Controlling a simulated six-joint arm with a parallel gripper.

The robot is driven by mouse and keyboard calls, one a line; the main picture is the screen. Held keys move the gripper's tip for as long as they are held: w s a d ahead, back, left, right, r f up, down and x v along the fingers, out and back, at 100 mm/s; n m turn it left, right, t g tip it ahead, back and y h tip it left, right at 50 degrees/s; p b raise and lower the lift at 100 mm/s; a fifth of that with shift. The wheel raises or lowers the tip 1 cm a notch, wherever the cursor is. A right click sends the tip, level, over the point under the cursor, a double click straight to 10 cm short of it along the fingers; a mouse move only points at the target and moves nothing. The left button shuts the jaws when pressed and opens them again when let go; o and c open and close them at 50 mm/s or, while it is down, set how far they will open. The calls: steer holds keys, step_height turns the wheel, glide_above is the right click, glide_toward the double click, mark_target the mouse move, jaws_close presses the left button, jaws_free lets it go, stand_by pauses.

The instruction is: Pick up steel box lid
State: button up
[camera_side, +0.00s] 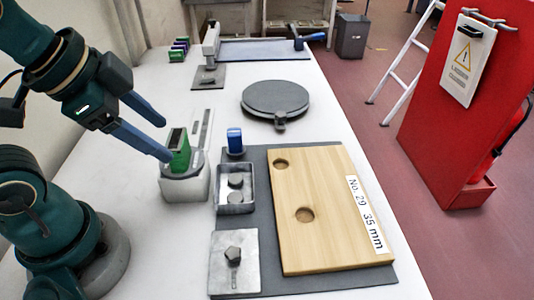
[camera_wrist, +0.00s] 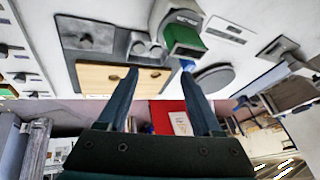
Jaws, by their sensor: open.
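The steel box lid (camera_side: 234,264) is a flat square grey plate with a dark knob in its middle. It lies at the front left of the dark grey mat in the side view, and at the upper left of the wrist view (camera_wrist: 70,31). The open steel box (camera_side: 221,200) stands just behind it, with round grey pieces inside. My gripper (camera_side: 166,139) is open and empty, raised above the table beside the green block, behind and left of the lid. Its two fingers spread apart in the wrist view (camera_wrist: 159,72), away from the lid.
A green block (camera_side: 180,152) sits on a white device (camera_side: 187,189) close to my fingers. A blue item (camera_side: 235,141) stands behind the box. A wooden board (camera_side: 325,215) covers the mat's right. A round dark plate (camera_side: 275,98) lies farther back. Table left of the lid looks clear.

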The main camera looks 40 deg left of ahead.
steer(key=w+d+m+g, duration=0.1)
steer(key=w+d+m, duration=0.15)
steer(key=m, duration=0.45)
steer(key=m+g, duration=0.5)
steer(key=m, duration=0.9)
glide_above(233, 252)
step_height(233, 252, down, 10)
steer(key=shift+f, duration=2.55)
jaws_close()
